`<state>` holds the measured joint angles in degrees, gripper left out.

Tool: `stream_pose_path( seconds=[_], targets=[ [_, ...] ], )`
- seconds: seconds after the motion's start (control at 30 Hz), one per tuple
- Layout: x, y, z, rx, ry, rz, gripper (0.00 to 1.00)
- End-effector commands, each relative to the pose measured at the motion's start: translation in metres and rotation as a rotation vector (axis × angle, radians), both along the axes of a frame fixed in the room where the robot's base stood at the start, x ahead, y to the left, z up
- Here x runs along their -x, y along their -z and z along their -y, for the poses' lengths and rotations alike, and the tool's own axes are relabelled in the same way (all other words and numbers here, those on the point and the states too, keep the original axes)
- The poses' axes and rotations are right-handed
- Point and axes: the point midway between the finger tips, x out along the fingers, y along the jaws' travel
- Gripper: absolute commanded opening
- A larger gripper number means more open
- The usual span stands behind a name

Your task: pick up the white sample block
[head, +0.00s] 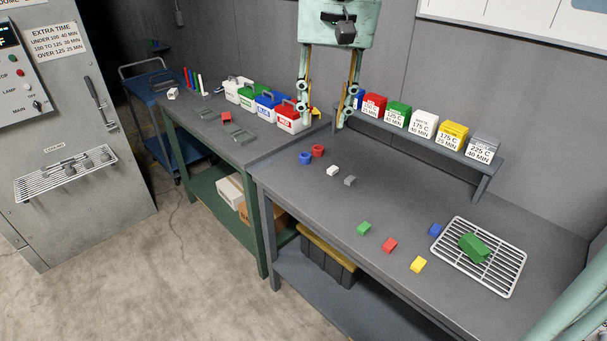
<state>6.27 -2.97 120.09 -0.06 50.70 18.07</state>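A small white block (332,171) lies on the near grey table (300,205), toward its back left. A grey block (350,181) lies just to its right. A blue piece (305,158) and a red piece (318,151) lie to its left. My gripper (322,118) hangs at the top middle with its fingers pointing down. The two fingers are wide apart with nothing between them. In the picture the gripper is above the white block and apart from it; its exact height is hard to judge.
Green (364,228), red (389,245), yellow (418,264) and blue (435,230) blocks lie farther right. A wire rack (510,263) holds a larger green piece (474,247). A raised shelf (486,165) with labelled coloured boxes runs along the back. Lidded bins (293,121) stand on the left table.

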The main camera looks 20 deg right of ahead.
Motion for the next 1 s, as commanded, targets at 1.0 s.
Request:
stream_pose_path(
  seconds=[1.0],
  targets=[
    [-0.163,0.063,0.065,-0.045,0.257,-0.078,0.33]
  ],
)
